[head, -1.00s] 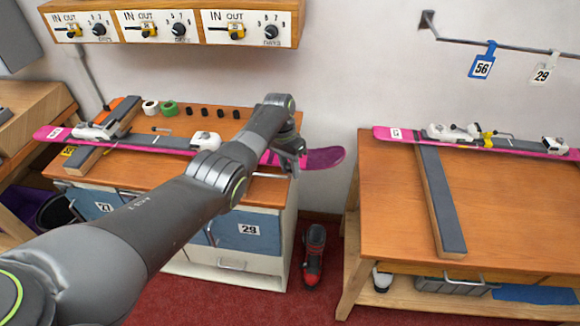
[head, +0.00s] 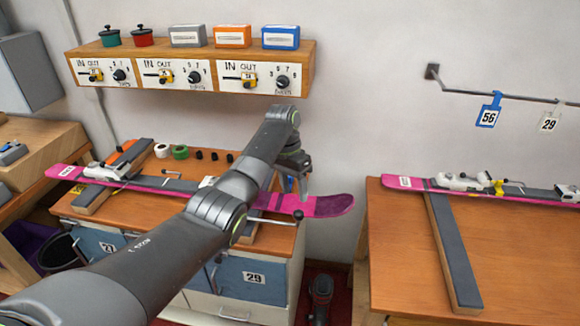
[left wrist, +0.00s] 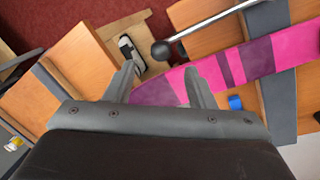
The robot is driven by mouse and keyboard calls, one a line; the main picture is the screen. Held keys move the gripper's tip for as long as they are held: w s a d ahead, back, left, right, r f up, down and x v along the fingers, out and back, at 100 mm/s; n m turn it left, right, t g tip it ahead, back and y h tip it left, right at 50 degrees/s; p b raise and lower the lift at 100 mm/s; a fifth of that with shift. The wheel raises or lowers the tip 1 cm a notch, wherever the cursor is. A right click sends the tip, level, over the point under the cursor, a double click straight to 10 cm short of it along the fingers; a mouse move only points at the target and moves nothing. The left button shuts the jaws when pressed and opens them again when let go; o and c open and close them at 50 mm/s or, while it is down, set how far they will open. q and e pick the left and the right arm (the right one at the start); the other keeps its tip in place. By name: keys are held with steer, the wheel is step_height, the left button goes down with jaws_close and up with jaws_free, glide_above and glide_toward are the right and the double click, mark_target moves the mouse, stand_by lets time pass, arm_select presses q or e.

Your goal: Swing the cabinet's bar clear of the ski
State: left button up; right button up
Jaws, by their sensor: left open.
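The cabinet (head: 266,262) labelled 29 stands left of centre, with a pink ski (head: 322,206) lying across its top. The metal bar (head: 270,219) with a dark ball knob at its end runs along the near side of the ski. In the left wrist view the bar (left wrist: 212,22) enters from the top and ends in its knob (left wrist: 161,50) just beyond my fingers, beside the ski (left wrist: 262,58). My left gripper (head: 303,184) is open and empty, above the ski's right part and close to the knob. My arm hides the bar's inner end. My right gripper is out of view.
A bench (head: 500,250) on the right carries another pink ski (head: 408,183) and a grey-topped strip. A wall shelf (head: 196,60) with dials hangs behind my arm. A dark boot (head: 321,290) stands on the floor between cabinet and bench.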

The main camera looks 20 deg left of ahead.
arm_select(q)
step_height(320, 180, up, 8)
steer(key=a, duration=0.1)
steer(key=shift+w+a, duration=0.15)
steer(key=shift+w, duration=0.2)
